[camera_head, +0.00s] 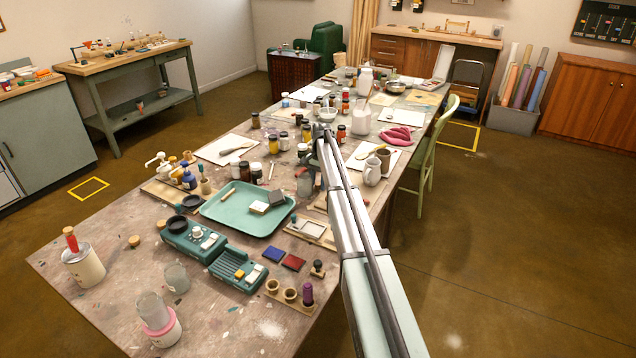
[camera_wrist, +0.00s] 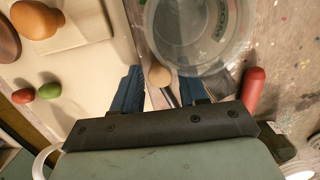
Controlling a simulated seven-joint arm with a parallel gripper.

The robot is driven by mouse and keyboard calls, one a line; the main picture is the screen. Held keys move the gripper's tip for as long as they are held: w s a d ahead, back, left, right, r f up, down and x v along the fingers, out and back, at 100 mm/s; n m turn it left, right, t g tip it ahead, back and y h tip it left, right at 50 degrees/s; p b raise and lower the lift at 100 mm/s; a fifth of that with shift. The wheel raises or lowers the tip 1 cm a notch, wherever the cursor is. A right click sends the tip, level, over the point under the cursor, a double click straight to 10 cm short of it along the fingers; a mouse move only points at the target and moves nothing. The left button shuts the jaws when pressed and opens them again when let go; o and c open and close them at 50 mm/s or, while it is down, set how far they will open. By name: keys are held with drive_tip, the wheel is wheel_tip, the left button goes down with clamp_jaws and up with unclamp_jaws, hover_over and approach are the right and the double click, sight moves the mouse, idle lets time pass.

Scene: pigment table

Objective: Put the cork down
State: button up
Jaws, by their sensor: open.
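In the wrist view, a small round tan piece that looks like the cork (camera_wrist: 160,76) shows between the tips of my two blue fingers. My gripper (camera_wrist: 160,92) is open, with a finger on either side of it. I cannot tell whether the cork touches a finger or rests on the table. In the head view my gripper (camera_head: 320,138) is small, at the far end of my arm over the middle of the table; the cork cannot be made out there.
A clear round container (camera_wrist: 200,28) stands right beside the cork. A red rounded piece (camera_wrist: 254,88) lies to the right. At left are a brown rounded object (camera_wrist: 38,20) and small red and green pieces. Jars crowd the table (camera_head: 100,310) around my gripper.

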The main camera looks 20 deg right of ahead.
drive_tip(key=shift+r, duration=0.15)
wheel_tip(320, 180, up, 12)
drive_tip(key=w+d, duration=0.1)
idle(0.5)
